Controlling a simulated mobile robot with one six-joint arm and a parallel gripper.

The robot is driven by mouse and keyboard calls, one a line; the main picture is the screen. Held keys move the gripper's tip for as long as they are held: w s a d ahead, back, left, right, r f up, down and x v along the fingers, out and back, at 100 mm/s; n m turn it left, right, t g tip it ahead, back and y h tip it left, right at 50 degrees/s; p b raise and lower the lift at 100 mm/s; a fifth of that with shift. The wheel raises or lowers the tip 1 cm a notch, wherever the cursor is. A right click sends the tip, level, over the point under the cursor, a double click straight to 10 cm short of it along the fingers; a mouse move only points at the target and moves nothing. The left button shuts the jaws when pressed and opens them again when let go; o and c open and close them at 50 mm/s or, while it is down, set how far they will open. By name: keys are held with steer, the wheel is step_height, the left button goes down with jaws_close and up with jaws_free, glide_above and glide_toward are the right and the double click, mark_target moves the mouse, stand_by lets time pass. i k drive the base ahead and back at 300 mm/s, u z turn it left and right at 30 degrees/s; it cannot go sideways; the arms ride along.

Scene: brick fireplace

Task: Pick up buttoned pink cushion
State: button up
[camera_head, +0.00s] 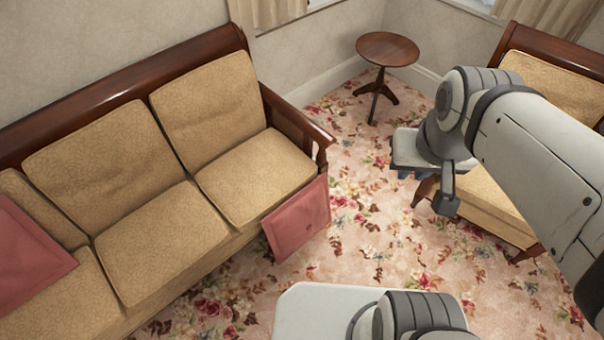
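A pink cushion (298,220) with what looks like a small button near its middle leans on the floor against the front right end of the sofa. A second pink cushion (28,258) lies on the sofa seat at the left edge, cut off by the frame; no button shows on it. My gripper (420,155) is raised at the right, over the carpet in front of the armchair and apart from both cushions. Its fingers are not clear enough to tell open from shut. Nothing is seen held in it.
The wood-framed tan sofa (170,240) fills the left. A tan armchair (548,82) stands behind my arm at right. A small round table (387,50) stands at the back. Floral carpet (360,240) between sofa and armchair is clear.

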mark_target(297, 220)
steer(key=i, duration=0.85)
steer(key=z, duration=0.05)
